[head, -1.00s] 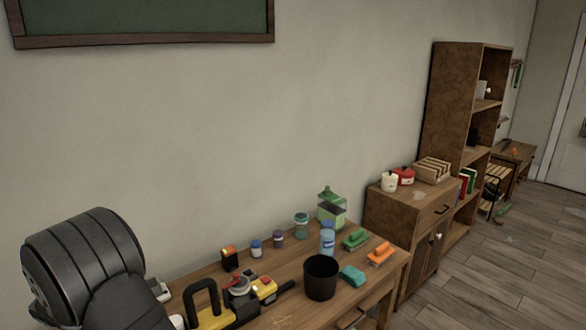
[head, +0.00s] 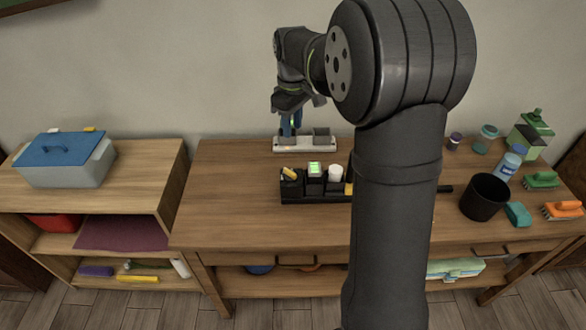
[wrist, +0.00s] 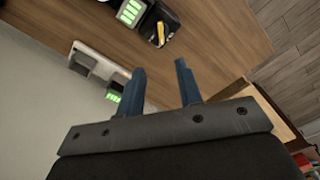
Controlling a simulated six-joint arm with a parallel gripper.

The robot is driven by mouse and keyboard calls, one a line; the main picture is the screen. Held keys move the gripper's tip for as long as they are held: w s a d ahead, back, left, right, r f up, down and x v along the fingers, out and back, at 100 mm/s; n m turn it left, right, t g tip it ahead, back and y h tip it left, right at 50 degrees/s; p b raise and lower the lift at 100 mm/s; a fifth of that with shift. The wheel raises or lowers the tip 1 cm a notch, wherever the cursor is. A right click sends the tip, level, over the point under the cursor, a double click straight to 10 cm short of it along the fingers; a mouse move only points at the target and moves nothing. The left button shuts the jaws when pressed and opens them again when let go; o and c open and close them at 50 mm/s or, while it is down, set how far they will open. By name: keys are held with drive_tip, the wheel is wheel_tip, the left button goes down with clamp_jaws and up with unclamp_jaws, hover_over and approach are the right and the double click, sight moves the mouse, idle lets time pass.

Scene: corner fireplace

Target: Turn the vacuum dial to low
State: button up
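The vacuum is mostly hidden behind my arm in the head view. A bit of yellow (head: 349,188) at the arm's left edge and a dark nozzle-like piece (head: 445,188) at its right may belong to it. Its dial does not show in either current view. My gripper (head: 291,126) is at the back left of the wooden table, over or beside a pale charger-like base (head: 305,144). In the wrist view its two blue fingers (wrist: 160,88) are apart with nothing between them. The pale base (wrist: 93,62) also shows there, with a green light near a finger.
A black caddy (head: 310,197) holding small items stands left of my arm. A black cup (head: 484,197), a bottle (head: 510,162) and brushes (head: 541,180) are on the right. The table's (head: 230,205) front left is bare. A blue-lidded box (head: 65,160) sits on the left shelf.

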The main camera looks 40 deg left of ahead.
sight(293, 173)
wheel_tip(293, 173, down, 17)
drive_tip(key=shift+r, duration=0.1)
idle(0.3)
